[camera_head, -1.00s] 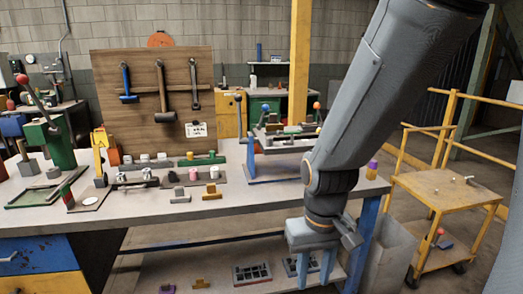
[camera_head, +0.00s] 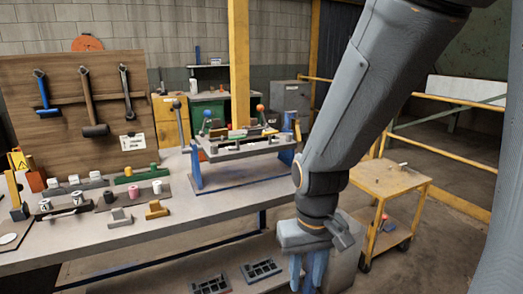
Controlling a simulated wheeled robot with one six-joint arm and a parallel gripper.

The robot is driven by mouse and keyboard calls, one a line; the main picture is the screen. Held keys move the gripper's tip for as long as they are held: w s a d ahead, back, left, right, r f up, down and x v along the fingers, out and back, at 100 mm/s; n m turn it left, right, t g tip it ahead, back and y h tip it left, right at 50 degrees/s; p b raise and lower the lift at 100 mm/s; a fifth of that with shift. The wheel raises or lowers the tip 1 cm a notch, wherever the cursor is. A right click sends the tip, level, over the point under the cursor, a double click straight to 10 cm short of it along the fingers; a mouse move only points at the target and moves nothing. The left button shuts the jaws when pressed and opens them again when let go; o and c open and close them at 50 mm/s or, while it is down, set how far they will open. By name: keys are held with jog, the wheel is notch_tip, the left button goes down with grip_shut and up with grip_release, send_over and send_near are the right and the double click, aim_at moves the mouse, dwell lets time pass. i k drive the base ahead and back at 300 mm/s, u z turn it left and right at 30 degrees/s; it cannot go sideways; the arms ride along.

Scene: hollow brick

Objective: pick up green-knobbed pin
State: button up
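I cannot make out a pin with a green knob for certain in this view. A green block with yellow knobs (camera_head: 137,174) lies on the bench, in the row at the back. A raised fixture (camera_head: 243,148) at the bench's right end carries small parts, with a blue ball (camera_head: 207,114) and an orange ball (camera_head: 260,108) above it; its parts are too small to tell apart. My gripper (camera_head: 307,274) points down in front of the bench's right end. Its two blue fingers are apart, with nothing seen between them.
The workbench (camera_head: 190,218) fills the left, with black trays (camera_head: 262,268) on a low shelf. A tan block (camera_head: 157,210) and a grey block (camera_head: 120,217) lie near its front edge. A yellow cart (camera_head: 385,182) stands right of my arm; open floor lies beyond.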

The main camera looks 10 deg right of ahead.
aim_at(154, 168)
jog(key=k, duration=1.3)
jog(key=u, duration=0.65)
jog(key=i, duration=0.8)
jog(key=u, duration=0.65)
jog(key=i, duration=0.75)
jog(key=z, duration=0.7)
jog(key=i, duration=0.8)
jog(key=z, duration=0.65)
